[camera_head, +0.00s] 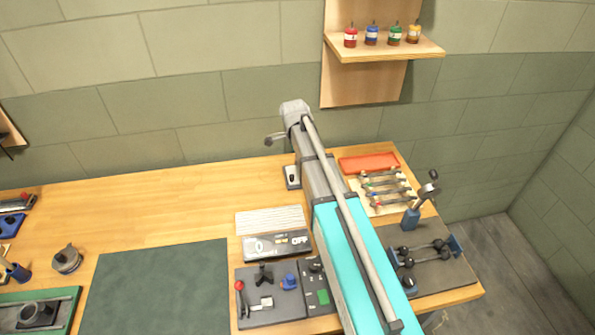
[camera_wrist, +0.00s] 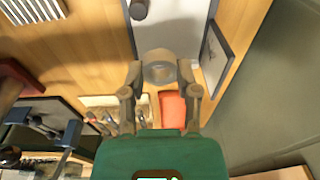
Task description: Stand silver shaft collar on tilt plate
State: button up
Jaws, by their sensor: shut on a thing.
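In the camera_wrist view my gripper (camera_wrist: 161,76) has its two fingers on either side of a grey, ring-shaped silver shaft collar (camera_wrist: 160,67). It is shut on the collar. Behind the collar lies a pale panel with a dark edge (camera_wrist: 178,30), perhaps the tilt plate; a dark round knob (camera_wrist: 138,9) shows at its left. I cannot tell the gap between collar and panel. In the camera_head view a small pale, dark-edged piece (camera_head: 292,177) stands left of my arm, which hides much of that area. The collar is not clearly visible there.
An orange-red tray (camera_head: 368,162) and a rack of tools (camera_head: 385,190) lie right of my arm. A clamp-like stand (camera_head: 418,205) rises at the bench's right. A dark framed panel (camera_wrist: 215,55) stands near the wall. The green mat (camera_head: 160,290) is clear.

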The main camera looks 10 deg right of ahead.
aim_at(298, 170)
jog(key=shift+w+f+b, duration=0.95)
jog(key=shift+w+f, duration=0.15)
jog(key=shift+f, duration=0.25)
jog(key=shift+w+f+b, duration=0.5)
jog(key=shift+f+b, duration=0.2)
jog(key=shift+s+f+b, duration=0.1)
jog(key=shift+f+b, duration=1.2)
jog(key=shift+f, duration=0.05)
jog(key=shift+f, duration=0.15)
jog(key=o, duration=0.6)
jog(key=shift+o, duration=0.2)
jog(key=shift+r, duration=0.3)
notch_tip(298, 170, up, 12)
jog(key=a+p, duration=0.1)
jog(key=p, duration=1.1)
jog(key=shift+s+f, duration=0.15)
